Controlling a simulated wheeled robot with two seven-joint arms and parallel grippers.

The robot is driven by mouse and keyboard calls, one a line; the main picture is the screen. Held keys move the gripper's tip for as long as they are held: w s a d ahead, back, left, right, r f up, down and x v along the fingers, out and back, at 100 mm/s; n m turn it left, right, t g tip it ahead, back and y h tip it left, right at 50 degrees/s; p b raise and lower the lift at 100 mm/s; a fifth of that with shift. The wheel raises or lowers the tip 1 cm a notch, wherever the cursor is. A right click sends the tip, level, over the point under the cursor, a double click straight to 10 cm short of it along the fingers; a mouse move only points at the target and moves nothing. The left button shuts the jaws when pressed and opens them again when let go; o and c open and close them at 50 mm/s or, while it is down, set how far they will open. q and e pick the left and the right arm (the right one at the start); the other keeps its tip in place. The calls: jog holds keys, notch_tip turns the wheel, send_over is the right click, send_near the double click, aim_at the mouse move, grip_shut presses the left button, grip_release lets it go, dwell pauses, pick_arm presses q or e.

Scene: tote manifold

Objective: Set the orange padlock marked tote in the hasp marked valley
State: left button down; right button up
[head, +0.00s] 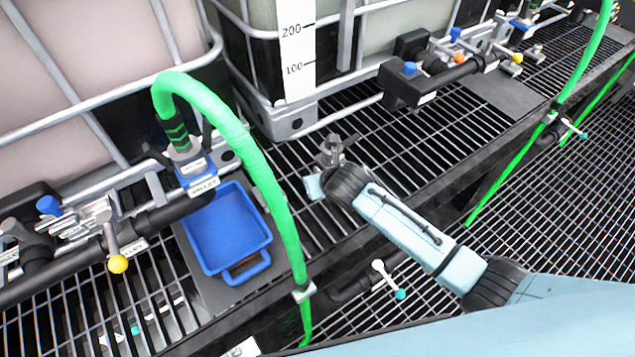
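A white label reading VALLEY (204,187) sits on a blue fitting (195,170) where the green hose meets the dark pipe. I cannot make out a hasp there for sure. No orange padlock shows clearly; a small orange spot (459,58) on the far pipework is too small to identify. My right gripper (331,143), on the pale blue arm from the right, is above the grating, to the right of the hose and apart from the label. Its fingers are too small to tell open from shut, or whether they hold anything. My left gripper is not in view.
A blue tray (228,230) sits below the VALLEY fitting. The thick green hose (245,145) arches between that fitting and my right gripper. Caged tanks (260,75) stand behind. A valve with a yellow ball (118,264) is at left. Open grating (350,215) lies around the gripper.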

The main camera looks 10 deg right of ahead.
jog(key=shift+w+f, duration=0.15)
jog(key=shift+w, duration=0.05)
grip_shut()
dwell(0.3)
notch_tip(320, 180, up, 10)
jog(key=shift+r+p, duration=0.1)
jog(key=shift+p, duration=1.1)
jog(key=s+d+r+m+h, duration=0.1)
jog(key=s+d+r+m, duration=0.1)
jog(key=s+d+r, duration=0.7)
notch_tip(320, 180, up, 4)
jog(key=shift+s+d+r+h, duration=0.2)
jog(key=shift+s+h, duration=0.2)
jog(key=shift+s, duration=0.25)
